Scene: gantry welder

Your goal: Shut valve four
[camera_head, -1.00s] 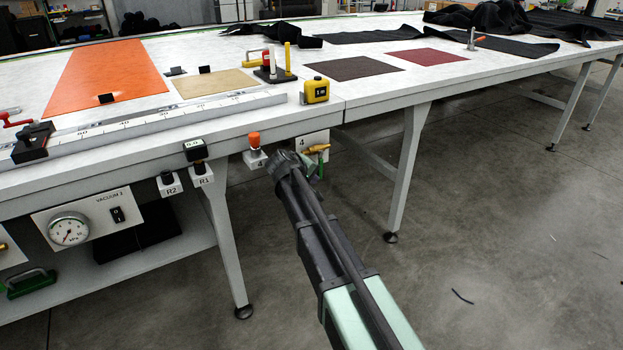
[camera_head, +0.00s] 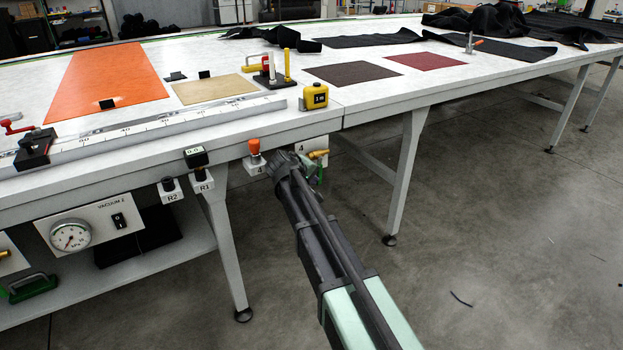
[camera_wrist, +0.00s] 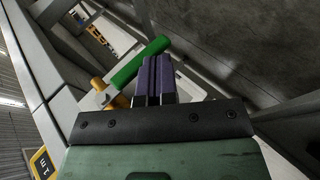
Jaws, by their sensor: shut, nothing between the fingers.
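Valve four has a brass body (camera_head: 318,154) on a white plate marked 4 (camera_head: 304,143), under the table's front edge. In the wrist view its green lever (camera_wrist: 138,63) slants up to the right from the brass part (camera_wrist: 121,101). My gripper (camera_wrist: 158,60) shows two dark purple fingers closed together, with nothing between them. The fingers lie right beside the lever and overlap its right part in the picture; I cannot tell whether they touch it. In the head view my wrist hides part of the valve and most of the gripper.
An orange-topped knob (camera_head: 254,147), also on a plate marked 4, is just left of my wrist. Knobs R1 (camera_head: 203,187) and R2 (camera_head: 169,196) are further left. A yellow tape measure (camera_head: 314,96) lies on the table edge above. Open floor (camera_head: 480,220) is to the right.

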